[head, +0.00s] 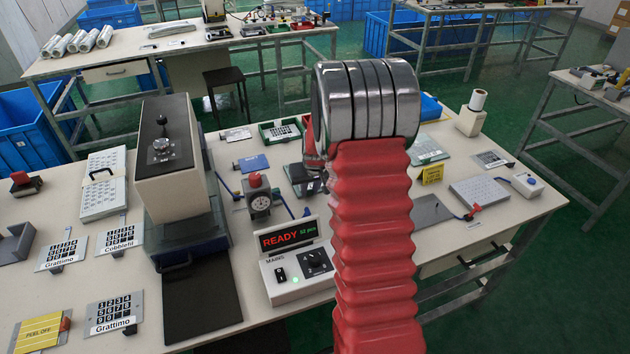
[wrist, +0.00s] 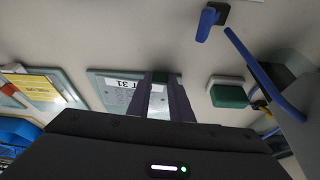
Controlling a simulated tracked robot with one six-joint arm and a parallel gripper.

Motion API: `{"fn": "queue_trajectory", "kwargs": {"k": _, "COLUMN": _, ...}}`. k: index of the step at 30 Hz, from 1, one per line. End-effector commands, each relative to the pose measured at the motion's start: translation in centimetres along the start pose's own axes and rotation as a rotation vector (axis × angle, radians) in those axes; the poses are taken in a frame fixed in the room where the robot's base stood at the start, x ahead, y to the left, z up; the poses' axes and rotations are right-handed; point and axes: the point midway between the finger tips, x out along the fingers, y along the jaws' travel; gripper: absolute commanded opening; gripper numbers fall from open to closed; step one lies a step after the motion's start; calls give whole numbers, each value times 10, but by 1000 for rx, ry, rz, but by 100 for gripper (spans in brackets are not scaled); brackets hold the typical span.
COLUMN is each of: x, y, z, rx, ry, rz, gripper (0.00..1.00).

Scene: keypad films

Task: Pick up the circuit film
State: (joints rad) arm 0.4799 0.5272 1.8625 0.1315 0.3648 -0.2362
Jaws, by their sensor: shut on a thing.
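In the wrist view a grey flat plate with a white label (wrist: 112,82), partly readable as "T 31", lies beyond and left of my fingers; I take it for the circuit film. My gripper (wrist: 163,82) has its two dark fingers close together over the plate's right part, shut on a small dark green piece (wrist: 161,77) that looks like its tab. The fingers hide part of the label and plate. Whether the plate is lifted off the table cannot be told. In the head view my red arm hides most of the gripper and the film.
In the wrist view a yellow sheet (wrist: 38,86) lies left, and a green block (wrist: 229,95) and blue handle (wrist: 262,72) stand right. In the head view a READY box (head: 298,268), a tall press (head: 168,150) and a dial gauge (head: 260,200) crowd the table.

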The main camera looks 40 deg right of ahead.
Motion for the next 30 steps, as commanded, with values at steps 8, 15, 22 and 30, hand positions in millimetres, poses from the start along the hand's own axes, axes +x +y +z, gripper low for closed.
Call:
{"fn": "queue_trajectory", "kwargs": {"k": 8, "x": 0, "y": 0, "z": 0, "rx": 0, "ry": 0, "rz": 0, "gripper": 0}}
{"fn": "queue_trajectory", "kwargs": {"k": 15, "x": -14, "y": 0, "z": -7, "rx": -1, "ry": 2, "rz": 0, "gripper": 0}}
{"fn": "queue_trajectory", "kwargs": {"k": 22, "x": -50, "y": 0, "z": -21, "rx": 0, "ry": 5, "rz": 1, "gripper": 0}}
{"fn": "queue_trajectory", "kwargs": {"k": 30, "x": -86, "y": 0, "z": -36, "rx": 0, "ry": 2, "rz": 0, "gripper": 0}}
